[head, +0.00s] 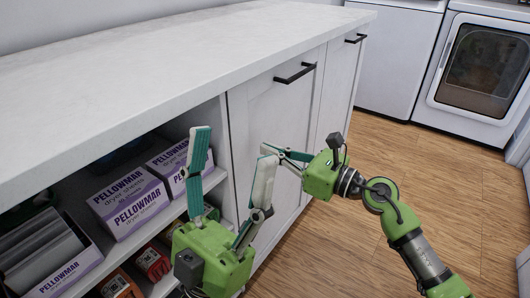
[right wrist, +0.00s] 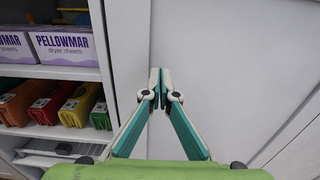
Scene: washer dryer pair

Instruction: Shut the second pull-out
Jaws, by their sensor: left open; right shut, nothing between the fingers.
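Two white panel fronts with black bar handles stand side by side in the cabinet. The nearer front (head: 259,110) has its handle (head: 295,73) near the top. The farther front (head: 338,90) has its own handle (head: 355,38). I cannot tell whether either stands slightly out. My right gripper (head: 272,151) is shut and empty, with its fingers pointing at the nearer front. In the right wrist view its tips (right wrist: 160,85) are in front of a plain white panel (right wrist: 220,60); contact is unclear. My left gripper (head: 232,155) is open and empty before the shelves, partly hiding the right fingers.
Open shelves at left hold Pellowmar dryer-sheet boxes (head: 130,202) and coloured cartons, also in the right wrist view (right wrist: 75,103). The white countertop (head: 170,58) is bare. A washer-dryer pair stands at the back, with a dark-windowed machine (head: 485,70). The wood floor (head: 420,160) is clear.

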